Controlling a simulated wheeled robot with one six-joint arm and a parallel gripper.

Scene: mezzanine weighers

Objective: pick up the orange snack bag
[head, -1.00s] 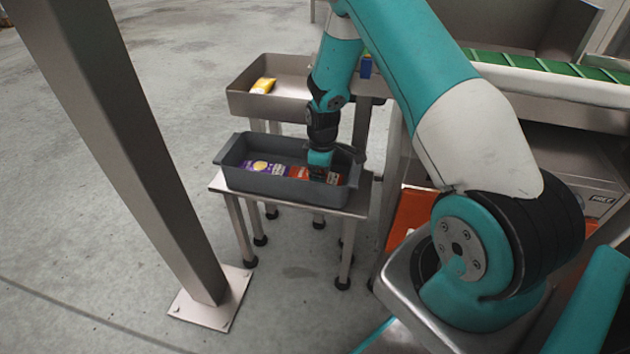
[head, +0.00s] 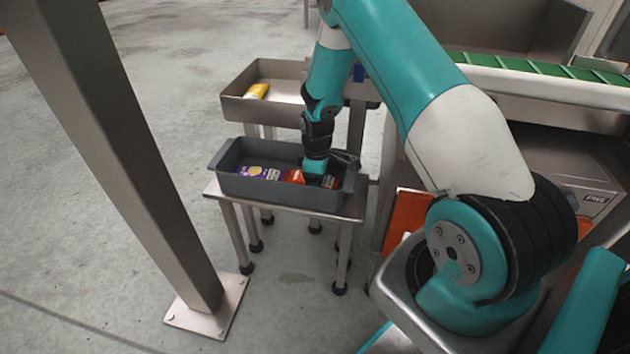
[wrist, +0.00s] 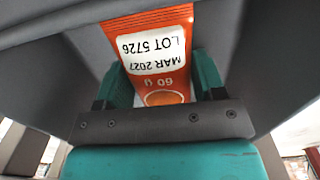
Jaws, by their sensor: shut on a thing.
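The orange snack bag (head: 294,177) is in the dark grey bin (head: 277,192), partly hidden by my gripper in the head view. In the wrist view the bag (wrist: 157,50) is between my two fingers, with a white label reading MAR 2027 and LOT 5726. My gripper (head: 315,172) points down into the right half of the bin and is shut on the bag. In the wrist view my gripper (wrist: 163,82) has a teal finger on each side of the bag. Whether the bag touches the bin floor cannot be told.
A purple packet (head: 258,173) lies in the bin left of the orange bag. The bin stands on a small steel table (head: 215,188). Behind it a steel tray (head: 238,107) holds a yellow packet (head: 257,91). A steel post (head: 125,150) rises at left; a green conveyor (head: 540,67) runs at right.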

